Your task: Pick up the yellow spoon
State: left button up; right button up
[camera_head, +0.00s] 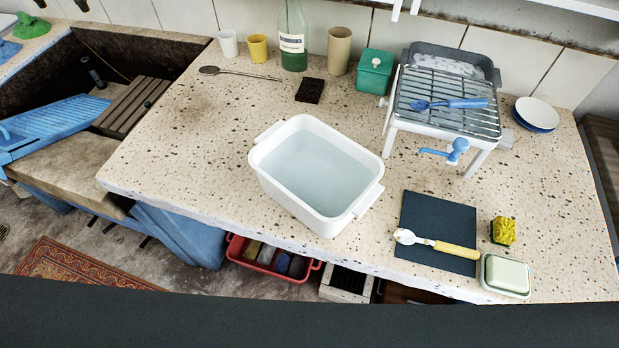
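The yellow spoon (455,249) lies on a dark square mat (426,212) near the counter's front right. Its yellow handle points right, and its pale bowl end, at the left, seems to carry a whitish bit. The spoon lies across the lower part of the mat, with its handle end close to the mat's right edge. Neither of my grippers is in view.
A white basin of water (265,178) stands left of the mat. A yellow sponge (503,230) and a pale green lidded box (505,275) sit right of the spoon. Behind is a metal rack (450,120) with a blue utensil (465,103) on it.

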aim_at(474, 254)
jog(key=z, duration=0.35)
jog(key=i+l+z, duration=0.1)
jog(key=z, duration=0.55)
jog(key=k+j+u, duration=0.1)
jog(key=k+j, duration=0.15)
jog(key=k+j+u, duration=0.1)
jog(key=j, duration=0.35)
jog(key=k+j, duration=0.3)
jog(key=k+j+u, duration=0.15)
jog(key=j, duration=0.3)
jog(key=i, duration=0.15)
